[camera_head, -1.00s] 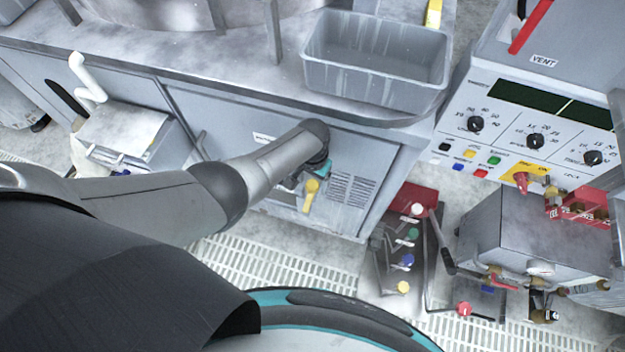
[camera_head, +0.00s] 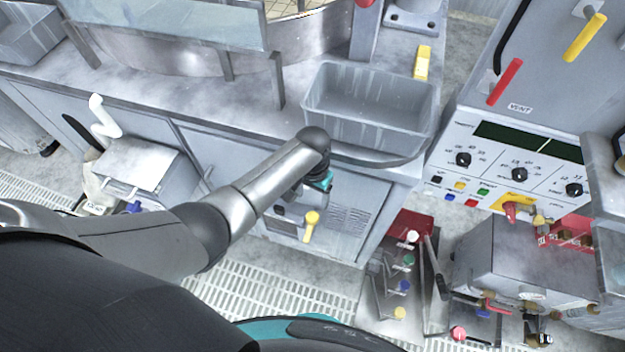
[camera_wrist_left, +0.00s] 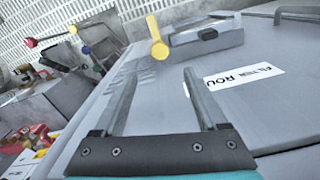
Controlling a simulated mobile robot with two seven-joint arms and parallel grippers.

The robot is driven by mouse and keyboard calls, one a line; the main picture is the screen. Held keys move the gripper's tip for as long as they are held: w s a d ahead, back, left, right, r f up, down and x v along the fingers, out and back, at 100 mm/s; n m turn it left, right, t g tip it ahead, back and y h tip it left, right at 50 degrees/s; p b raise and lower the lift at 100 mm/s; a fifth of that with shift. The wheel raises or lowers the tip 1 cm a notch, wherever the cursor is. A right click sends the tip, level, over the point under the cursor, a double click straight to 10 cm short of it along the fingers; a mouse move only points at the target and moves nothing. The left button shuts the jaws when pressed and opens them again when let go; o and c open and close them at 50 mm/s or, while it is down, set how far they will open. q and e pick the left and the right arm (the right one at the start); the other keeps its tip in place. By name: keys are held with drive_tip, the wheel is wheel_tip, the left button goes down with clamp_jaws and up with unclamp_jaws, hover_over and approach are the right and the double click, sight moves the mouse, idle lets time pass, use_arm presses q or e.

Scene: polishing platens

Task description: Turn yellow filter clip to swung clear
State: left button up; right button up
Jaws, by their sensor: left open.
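The yellow filter clip (camera_head: 311,226) is on the front of the grey cabinet, low beside the vent slots. Its handle slants down and slightly left in the head view. In the left wrist view the yellow clip (camera_wrist_left: 157,38) shows beyond the fingertips, beside a grey block. My left gripper (camera_wrist_left: 160,74) is open, with nothing between its two fingers. The clip is apart from the fingers. In the head view my left gripper (camera_head: 303,190) is just above the clip, partly hidden by my wrist. My right gripper is not in view.
A filter label (camera_wrist_left: 243,78) is on the panel right of the fingers. A grey bin (camera_head: 370,115) stands on the bench above. A pedestal with coloured knobs (camera_head: 404,285) and a grey pump box (camera_head: 510,255) stand right. Grated floor (camera_head: 265,275) lies below.

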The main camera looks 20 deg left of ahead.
use_arm(q)
drive_tip(key=shift+r+p, duration=0.5)
drive_tip(key=shift+r, duration=1.55)
